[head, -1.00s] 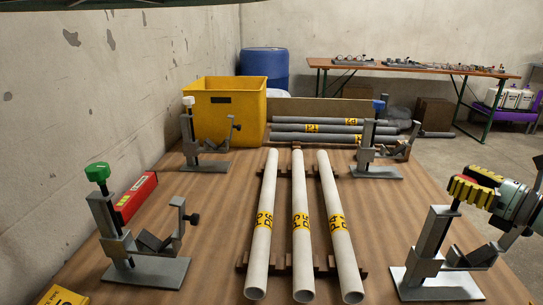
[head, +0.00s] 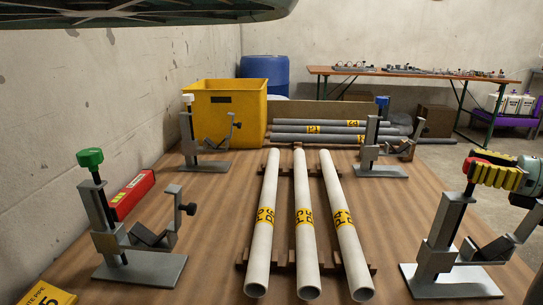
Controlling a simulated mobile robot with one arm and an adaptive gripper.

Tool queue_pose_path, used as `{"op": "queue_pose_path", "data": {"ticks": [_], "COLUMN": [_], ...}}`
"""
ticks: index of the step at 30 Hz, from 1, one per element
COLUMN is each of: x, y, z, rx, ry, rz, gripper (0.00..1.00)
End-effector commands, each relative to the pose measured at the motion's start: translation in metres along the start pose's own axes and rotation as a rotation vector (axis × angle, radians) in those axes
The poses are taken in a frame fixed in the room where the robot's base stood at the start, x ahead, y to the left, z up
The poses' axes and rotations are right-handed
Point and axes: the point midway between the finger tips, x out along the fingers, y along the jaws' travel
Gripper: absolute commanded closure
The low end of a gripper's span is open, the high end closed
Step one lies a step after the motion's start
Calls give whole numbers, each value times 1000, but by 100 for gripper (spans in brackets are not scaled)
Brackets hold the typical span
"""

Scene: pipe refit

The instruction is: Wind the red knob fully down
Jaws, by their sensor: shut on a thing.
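The red knob (head: 467,164) sits on top of the screw of the near right grey clamp stand (head: 437,235). Only small red parts of it show at the left and above the fingers. My gripper (head: 482,173) reaches in from the right edge, with yellow-and-black fingers shut around the knob. The fingers hide most of the knob. A short dark length of screw shows below it, above the stand's upright. The stand's base plate is flat on the table, and its V-shaped rest and side arm are on the right.
Similar stands carry a green knob (head: 89,157), a white knob (head: 188,98) and a blue knob (head: 382,101). Three pale pipes (head: 304,230) lie on racks mid-table. A yellow bin (head: 225,110) and red box (head: 132,194) are on the left. A dark shape (head: 150,12) spans the top.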

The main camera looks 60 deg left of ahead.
Motion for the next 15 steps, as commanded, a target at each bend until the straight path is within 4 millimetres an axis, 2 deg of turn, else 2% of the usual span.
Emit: {"op": "queue_pose_path", "data": {"ticks": [1, 15], "x": [-1, 2], "y": [-4, -3], "z": [-18, 0], "rx": [11, -10], "ry": [21, -7], "rz": [-11, 38], "gripper": [86, 86]}}
